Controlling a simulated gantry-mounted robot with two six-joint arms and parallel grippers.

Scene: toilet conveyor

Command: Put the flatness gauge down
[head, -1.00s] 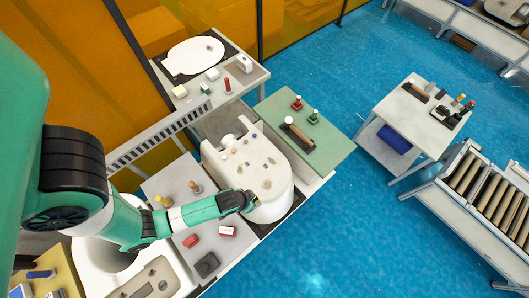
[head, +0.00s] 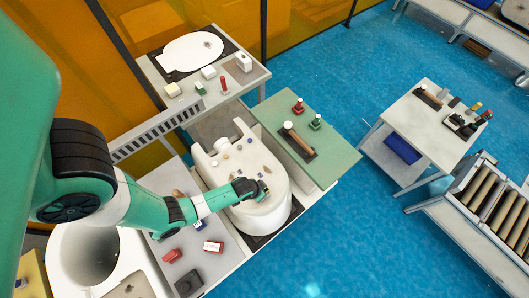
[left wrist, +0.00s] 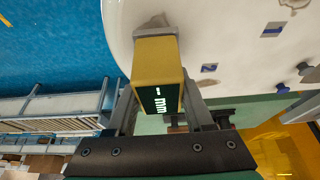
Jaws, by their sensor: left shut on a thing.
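The flatness gauge (left wrist: 158,72) is a yellow block with a dark display reading "- mm" in the left wrist view. My left gripper (left wrist: 160,95) is shut on it, with a finger on each side. In the head view my left gripper (head: 264,190) is over the front part of the white toilet (head: 268,213), and the gauge is too small to make out clearly. The toilet's pale surface also shows in the left wrist view (left wrist: 220,30), behind the gauge; I cannot tell whether they touch. My right gripper is not in view.
A green-topped table (head: 330,155) right of the toilet holds a brown roller and red and green stamps. A grey surface (head: 185,245) at lower left holds red and dark blocks. Small pieces and marks lie on the toilet.

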